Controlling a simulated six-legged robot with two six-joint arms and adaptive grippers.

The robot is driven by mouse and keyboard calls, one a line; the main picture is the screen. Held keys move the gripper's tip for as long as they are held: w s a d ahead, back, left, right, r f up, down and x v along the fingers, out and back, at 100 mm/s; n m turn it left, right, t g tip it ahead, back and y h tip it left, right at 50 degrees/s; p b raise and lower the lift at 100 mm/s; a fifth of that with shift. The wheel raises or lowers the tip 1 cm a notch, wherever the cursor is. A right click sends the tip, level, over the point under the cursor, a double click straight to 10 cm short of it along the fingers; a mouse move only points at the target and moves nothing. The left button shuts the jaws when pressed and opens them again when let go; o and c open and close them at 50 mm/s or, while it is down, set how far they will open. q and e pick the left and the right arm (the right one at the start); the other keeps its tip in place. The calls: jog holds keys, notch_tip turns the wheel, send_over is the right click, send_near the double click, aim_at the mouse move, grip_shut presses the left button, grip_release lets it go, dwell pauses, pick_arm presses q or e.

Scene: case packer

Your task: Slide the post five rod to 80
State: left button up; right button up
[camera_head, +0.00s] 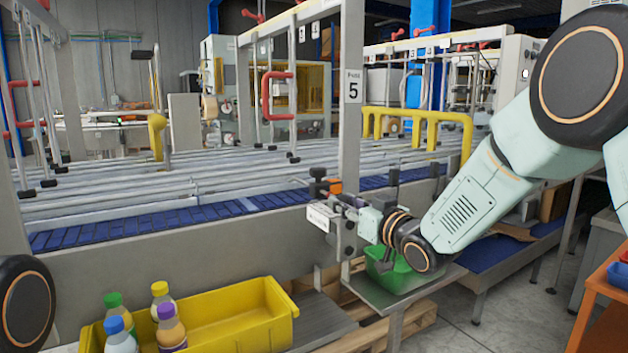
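The post five upright (351,130) stands at the conveyor's near edge and carries a sign (353,86) reading "Post 5". Low on it is a clamp assembly with dark knobs, an orange block (335,186) and a white label (318,218) too small to read. My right gripper (352,218) reaches in from the right and is at this assembly. The rod and the fingertips are hard to separate from the metal parts there, so I cannot tell whether they touch or how open the fingers are. The rod's scale is not readable. My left gripper is out of view.
A yellow bin (240,325) with several bottles (168,325) stands at the lower left. A green bin (395,272) sits on a small shelf (400,296) below my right wrist. The blue conveyor belt (150,226) runs behind. Yellow guard rails (420,115) stand behind my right arm.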

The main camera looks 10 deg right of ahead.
jog(key=c, duration=0.5)
jog(key=shift+s+d+f, duration=0.1)
jog(key=shift+s, duration=0.1)
jog(key=shift+s+d, duration=0.1)
jog(key=shift+s, duration=0.25)
jog(key=shift+s+d, duration=0.15)
jog(key=shift+s, duration=0.25)
dwell(0.4)
jog(key=o, duration=0.9)
jog(key=shift+w, duration=0.1)
jog(key=shift+o, duration=0.2)
